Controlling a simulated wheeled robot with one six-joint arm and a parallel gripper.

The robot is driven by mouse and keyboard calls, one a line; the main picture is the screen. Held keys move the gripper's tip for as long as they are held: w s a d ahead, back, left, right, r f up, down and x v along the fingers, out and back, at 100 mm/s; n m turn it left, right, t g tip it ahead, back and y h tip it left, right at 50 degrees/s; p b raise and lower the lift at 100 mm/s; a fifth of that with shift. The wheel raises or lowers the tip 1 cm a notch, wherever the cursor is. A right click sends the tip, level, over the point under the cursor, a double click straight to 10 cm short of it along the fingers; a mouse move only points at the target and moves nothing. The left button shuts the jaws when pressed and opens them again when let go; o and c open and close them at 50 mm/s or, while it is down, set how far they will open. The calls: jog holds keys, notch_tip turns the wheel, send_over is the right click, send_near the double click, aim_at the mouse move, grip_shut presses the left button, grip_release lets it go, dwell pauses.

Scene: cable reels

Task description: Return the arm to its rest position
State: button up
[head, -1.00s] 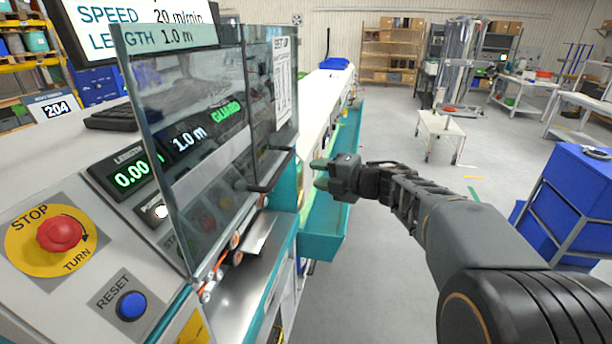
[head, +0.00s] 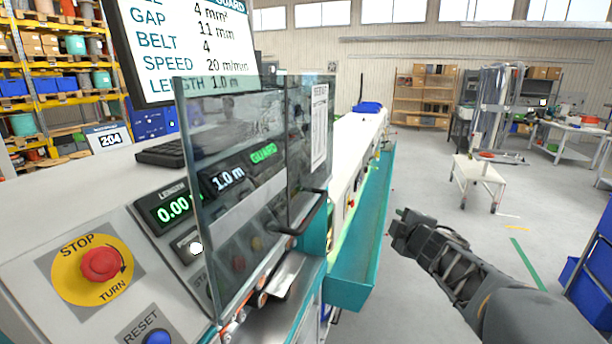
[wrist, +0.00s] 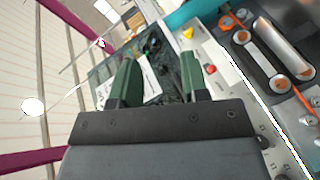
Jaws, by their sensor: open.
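My gripper (head: 399,226) is to the right of the machine's teal trough in the head view, with nothing between its fingers and clear of the machine. In the wrist view its two green fingers (wrist: 157,80) stand apart, open and empty. My arm reaches in from the lower right of the head view. The clear guard (head: 240,190) stands over the front of the machine, and a green GUARD light shows beside it.
A teal trough (head: 350,285) runs along the machine's right side. The red stop button (head: 101,264) and blue reset button (head: 158,339) are at the lower left. A white cart (head: 478,172) stands farther back. Blue bins (head: 597,285) are at the right edge. Grey floor between is open.

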jog(key=s+d+f+m+g+h, duration=0.3)
jog(key=s+f+m+g+h, duration=0.15)
jog(key=s+m, duration=0.3)
jog(key=s+a+f+m+g+y, duration=0.2)
jog(key=s+a, duration=0.3)
jog(key=s, duration=0.3)
jog(key=s+a+f+m+g+y, duration=0.2)
jog(key=s+a+f+m, duration=0.3)
jog(key=s, duration=0.3)
jog(key=shift+s+a+f+g+b, duration=0.25)
jog(key=shift+a+g+b, duration=0.2)
jog(key=shift+g, duration=0.4)
jog(key=shift+a, duration=0.1)
